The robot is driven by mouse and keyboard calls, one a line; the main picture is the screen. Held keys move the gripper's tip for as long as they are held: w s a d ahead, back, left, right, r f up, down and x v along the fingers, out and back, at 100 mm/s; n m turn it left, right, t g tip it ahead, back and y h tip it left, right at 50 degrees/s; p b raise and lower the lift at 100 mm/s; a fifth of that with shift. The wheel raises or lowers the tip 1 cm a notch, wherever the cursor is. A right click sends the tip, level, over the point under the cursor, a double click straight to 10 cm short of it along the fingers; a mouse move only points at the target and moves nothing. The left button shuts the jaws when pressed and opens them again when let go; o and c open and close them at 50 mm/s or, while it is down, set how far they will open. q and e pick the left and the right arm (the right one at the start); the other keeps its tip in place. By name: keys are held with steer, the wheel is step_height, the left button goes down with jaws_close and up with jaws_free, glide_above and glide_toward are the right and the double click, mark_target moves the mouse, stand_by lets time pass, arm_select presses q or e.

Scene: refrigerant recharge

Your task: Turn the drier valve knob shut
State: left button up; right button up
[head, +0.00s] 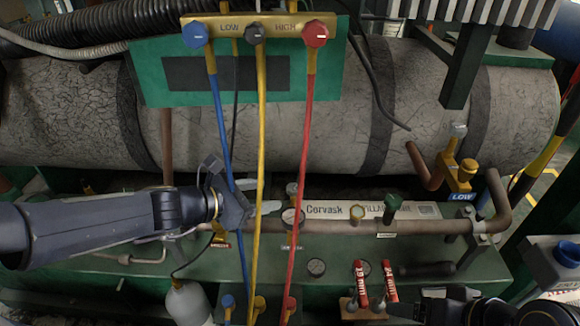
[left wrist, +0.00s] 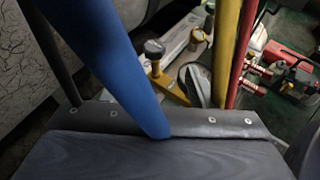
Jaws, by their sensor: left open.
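A white cylinder with printed lettering (head: 325,209) lies along the pipe in the middle of the head view. I cannot tell which is the drier valve knob. My left gripper (head: 258,207) is open beside the blue and yellow hoses, left of these fittings. In the left wrist view a dark round knob (left wrist: 154,48) stands on a yellow body beyond the gripper.
Blue (head: 222,130), yellow (head: 261,140) and red (head: 305,130) hoses hang from the manifold (head: 257,27) across the work area. A large grey tank (head: 70,110) lies behind. Dark parts at lower right may be my right arm.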

mark_target(294, 187)
arm_select(q)
steer(key=shift+n, duration=0.6)
steer(key=b+x, duration=0.1)
steer(key=x, duration=0.1)
steer(key=b+x, duration=0.1)
steer(key=x, duration=0.2)
steer(key=b+x, duration=0.1)
steer(key=x, duration=0.1)
steer(key=shift+w+f, duration=0.15)
steer(key=shift+w, duration=0.5)
steer(key=shift+w+d+f, duration=0.1)
steer(key=shift+w+d, duration=0.2)
steer(key=shift+d, duration=0.05)
